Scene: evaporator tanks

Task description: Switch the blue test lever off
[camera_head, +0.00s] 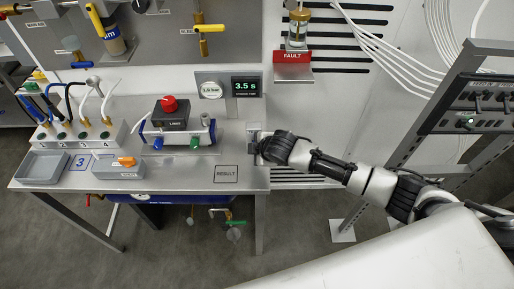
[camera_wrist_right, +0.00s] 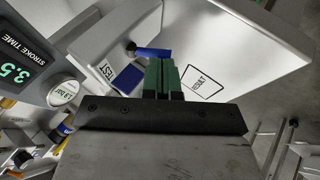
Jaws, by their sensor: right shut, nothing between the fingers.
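The blue test lever (camera_wrist_right: 152,53) shows in the right wrist view, lying sideways from a dark pivot at its left end. A TEST label (camera_wrist_right: 107,69) and a blue block (camera_wrist_right: 128,78) are beside it. My right gripper (camera_wrist_right: 162,66) has its green fingers together and empty, with their tips right by the lever's free end; I cannot tell whether they touch. In the head view my right gripper (camera_head: 257,148) is at the right edge of the bench, and I cannot make out the test lever there. My left gripper is not in view.
A gauge and stroke time display (camera_head: 245,87) reading 3.5 s stand behind. A red FAULT sign (camera_head: 293,57) is on the wall.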

